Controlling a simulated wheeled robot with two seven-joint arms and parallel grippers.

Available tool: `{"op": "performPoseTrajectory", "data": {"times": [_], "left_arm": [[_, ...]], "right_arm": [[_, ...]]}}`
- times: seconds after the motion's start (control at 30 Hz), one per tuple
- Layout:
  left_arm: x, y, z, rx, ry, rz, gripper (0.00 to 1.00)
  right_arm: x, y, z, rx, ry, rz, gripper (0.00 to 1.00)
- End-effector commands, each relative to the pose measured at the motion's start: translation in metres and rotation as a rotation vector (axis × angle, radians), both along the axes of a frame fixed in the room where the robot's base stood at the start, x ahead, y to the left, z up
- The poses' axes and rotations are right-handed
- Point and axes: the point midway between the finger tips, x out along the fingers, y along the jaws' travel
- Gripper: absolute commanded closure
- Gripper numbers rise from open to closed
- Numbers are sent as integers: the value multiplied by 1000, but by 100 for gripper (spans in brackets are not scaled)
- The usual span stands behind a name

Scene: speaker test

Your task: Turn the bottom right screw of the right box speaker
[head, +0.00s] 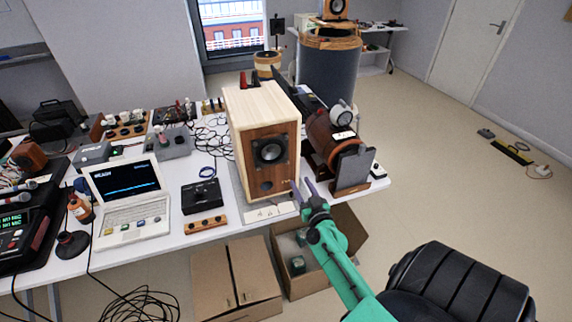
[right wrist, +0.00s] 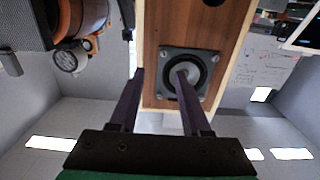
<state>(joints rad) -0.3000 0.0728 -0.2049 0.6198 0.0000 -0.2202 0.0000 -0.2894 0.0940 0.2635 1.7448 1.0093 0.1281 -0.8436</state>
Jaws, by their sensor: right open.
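A wooden box speaker (head: 250,152) with a dark square driver plate stands upright near the table's front edge. It also shows in the right wrist view (right wrist: 222,30), which looks upside down, with its round driver in a grey plate (right wrist: 208,55). Small screws at the plate's corners are too small to make out clearly. My right gripper (head: 300,182) is open and empty, just in front of the speaker's lower right side. In the right wrist view, its fingers (right wrist: 159,72) reach toward the speaker front; one fingertip overlaps the driver. I cannot tell whether they touch. My left gripper is out of view.
A brown cylindrical device (head: 322,135) stands close on the speaker's right. A black box (head: 202,195), a white laptop (head: 128,200) and cables fill the table to the left. The floor at right is mostly clear.

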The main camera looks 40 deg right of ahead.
Motion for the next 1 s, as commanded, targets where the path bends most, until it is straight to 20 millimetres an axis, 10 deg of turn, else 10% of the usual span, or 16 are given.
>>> {"op": "performPoseTrajectory", "data": {"times": [0.33,0.7,0.83,1.0], "left_arm": [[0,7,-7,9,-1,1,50],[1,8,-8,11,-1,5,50],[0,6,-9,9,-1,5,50],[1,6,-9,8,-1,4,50]], "right_arm": [[84,-28,-2,0,-1,2,53],[98,-33,-1,2,2,2,53],[98,-33,-1,2,2,2,95],[98,-33,-1,2,2,3,100]]}}
